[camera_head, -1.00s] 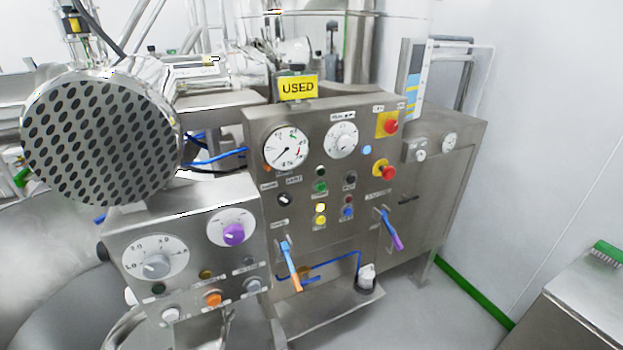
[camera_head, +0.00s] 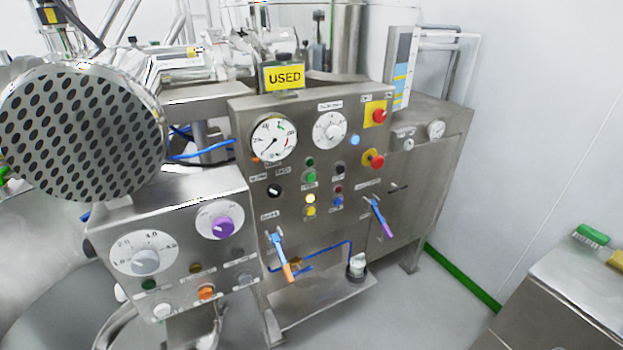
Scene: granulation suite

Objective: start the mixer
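The mixer's main steel control panel (camera_head: 238,140) stands in the middle of the head view. It carries a dial gauge (camera_head: 273,138), a white scale dial (camera_head: 329,130), a green button (camera_head: 311,177), a black selector knob (camera_head: 274,191), a yellow button (camera_head: 310,211) and a blue button (camera_head: 337,202). Two red mushroom buttons, an upper one (camera_head: 379,115) and a lower one (camera_head: 376,161), sit on yellow plates at its right. A lower-left panel (camera_head: 180,255) has a grey knob (camera_head: 145,262), a purple knob (camera_head: 222,226) and an orange button (camera_head: 206,293). Neither gripper is in view.
A perforated round steel cover (camera_head: 80,130) juts out at upper left. A yellow USED sign (camera_head: 285,77) stands on top. A steel cabinet (camera_head: 570,300) is at lower right, with open floor between.

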